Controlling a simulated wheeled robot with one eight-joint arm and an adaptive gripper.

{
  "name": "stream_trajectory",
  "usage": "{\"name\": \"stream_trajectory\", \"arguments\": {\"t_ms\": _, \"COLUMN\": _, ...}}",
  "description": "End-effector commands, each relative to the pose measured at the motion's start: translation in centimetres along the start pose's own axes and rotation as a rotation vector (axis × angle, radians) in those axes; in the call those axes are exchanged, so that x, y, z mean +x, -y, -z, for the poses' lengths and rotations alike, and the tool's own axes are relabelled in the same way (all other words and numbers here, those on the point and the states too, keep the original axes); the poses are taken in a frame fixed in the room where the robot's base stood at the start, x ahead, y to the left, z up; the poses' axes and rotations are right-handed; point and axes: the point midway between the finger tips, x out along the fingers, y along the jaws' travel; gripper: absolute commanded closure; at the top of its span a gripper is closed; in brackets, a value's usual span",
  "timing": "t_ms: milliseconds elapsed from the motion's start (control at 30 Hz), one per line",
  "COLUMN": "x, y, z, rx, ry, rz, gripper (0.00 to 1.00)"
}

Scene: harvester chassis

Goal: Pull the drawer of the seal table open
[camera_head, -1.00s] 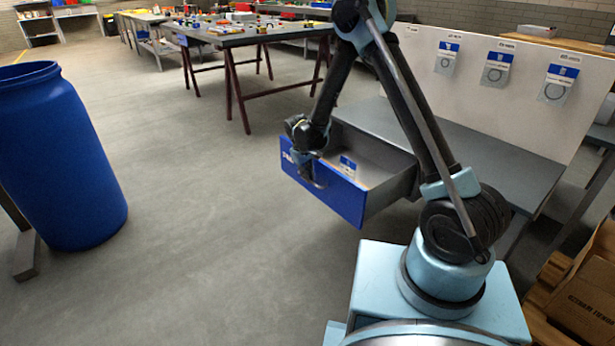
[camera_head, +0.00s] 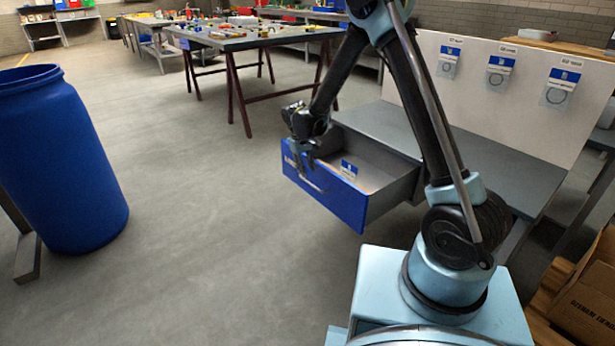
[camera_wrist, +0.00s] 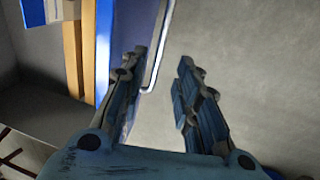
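The seal table (camera_head: 470,150) has a grey top and a white back panel. Its drawer, with a blue front (camera_head: 335,195) and grey inside, stands pulled out, with a small blue-and-white packet (camera_head: 348,170) in it. The thin metal handle (camera_head: 313,183) on the drawer front is bare in part. My gripper (camera_head: 303,158) is at the upper left part of the drawer front. In the wrist view my gripper (camera_wrist: 160,72) is open. The handle (camera_wrist: 156,55) passes close beside the left finger, within the gap, and does not look gripped.
A blue barrel (camera_head: 62,160) stands on the floor at the left. A work table with dark red legs (camera_head: 240,95) is behind. A cardboard box (camera_head: 588,290) is at the lower right. The floor left of the drawer is clear.

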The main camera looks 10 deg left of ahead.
Motion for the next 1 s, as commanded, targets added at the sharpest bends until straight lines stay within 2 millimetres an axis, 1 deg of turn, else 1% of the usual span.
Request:
{"name": "stream_trajectory", "arguments": {"t_ms": 33, "x": -0.9, "y": 0.0, "z": 0.0, "rx": -0.001, "ry": 0.0, "rz": 0.0, "gripper": 0.7}}
{"name": "stream_trajectory", "arguments": {"t_ms": 100, "x": -2.0, "y": 0.0, "z": 0.0, "rx": -0.001, "ry": 0.0, "rz": 0.0, "gripper": 0.7}}
{"name": "stream_trajectory", "arguments": {"t_ms": 300, "x": -4.1, "y": 0.1, "z": 0.0, "rx": -0.002, "ry": 0.0, "rz": 0.001, "gripper": 0.7}}
{"name": "stream_trajectory", "arguments": {"t_ms": 500, "x": -4.9, "y": 0.1, "z": 0.0, "rx": -0.002, "ry": 0.0, "rz": 0.001, "gripper": 0.7}}
{"name": "stream_trajectory", "arguments": {"t_ms": 800, "x": -4.9, "y": 0.0, "z": 0.0, "rx": -0.001, "ry": 0.0, "rz": 0.001, "gripper": 0.7}}
{"name": "stream_trajectory", "arguments": {"t_ms": 867, "x": -5.1, "y": -0.3, "z": -0.2, "rx": 0.004, "ry": 0.0, "rz": 0.002, "gripper": 0.7}}
{"name": "stream_trajectory", "arguments": {"t_ms": 967, "x": -6.0, "y": -1.5, "z": -1.2, "rx": 0.022, "ry": 0.0, "rz": 0.005, "gripper": 0.7}}
{"name": "stream_trajectory", "arguments": {"t_ms": 1000, "x": -6.6, "y": -2.2, "z": -1.8, "rx": 0.032, "ry": 0.0, "rz": 0.007, "gripper": 0.7}}
